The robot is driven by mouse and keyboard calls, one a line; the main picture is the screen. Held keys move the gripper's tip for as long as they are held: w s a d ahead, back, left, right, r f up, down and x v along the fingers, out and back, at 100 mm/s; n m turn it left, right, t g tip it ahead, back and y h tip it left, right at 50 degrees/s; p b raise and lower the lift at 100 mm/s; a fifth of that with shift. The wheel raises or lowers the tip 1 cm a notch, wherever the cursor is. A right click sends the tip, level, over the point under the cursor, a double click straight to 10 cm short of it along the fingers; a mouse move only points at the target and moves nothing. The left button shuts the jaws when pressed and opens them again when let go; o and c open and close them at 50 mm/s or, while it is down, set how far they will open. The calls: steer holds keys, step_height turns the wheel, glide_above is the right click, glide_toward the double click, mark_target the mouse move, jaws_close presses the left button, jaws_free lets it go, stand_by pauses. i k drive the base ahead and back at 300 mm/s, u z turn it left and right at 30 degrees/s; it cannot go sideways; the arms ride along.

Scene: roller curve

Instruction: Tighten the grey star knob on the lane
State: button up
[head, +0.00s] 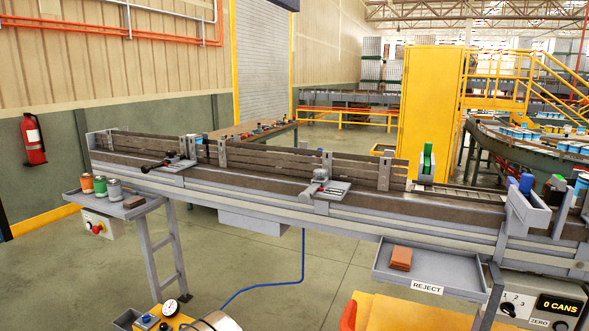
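The lane (260,190) is a long raised conveyor running from the far left to the near right, with dark guide rails along it. A grey knob (321,174) sits on a metal bracket (327,190) near the lane's middle; it is too small to make out a star shape or how tight it is. A second bracket (176,165) farther left carries a black part (152,167) that reaches out over the lane's front edge. My gripper does not show in this view.
A side shelf (140,208) holds an orange, a green and a grey can.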

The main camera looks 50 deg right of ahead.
mark_target(319, 173)
steer(key=i, duration=1.2)
steer(key=z, duration=0.35)
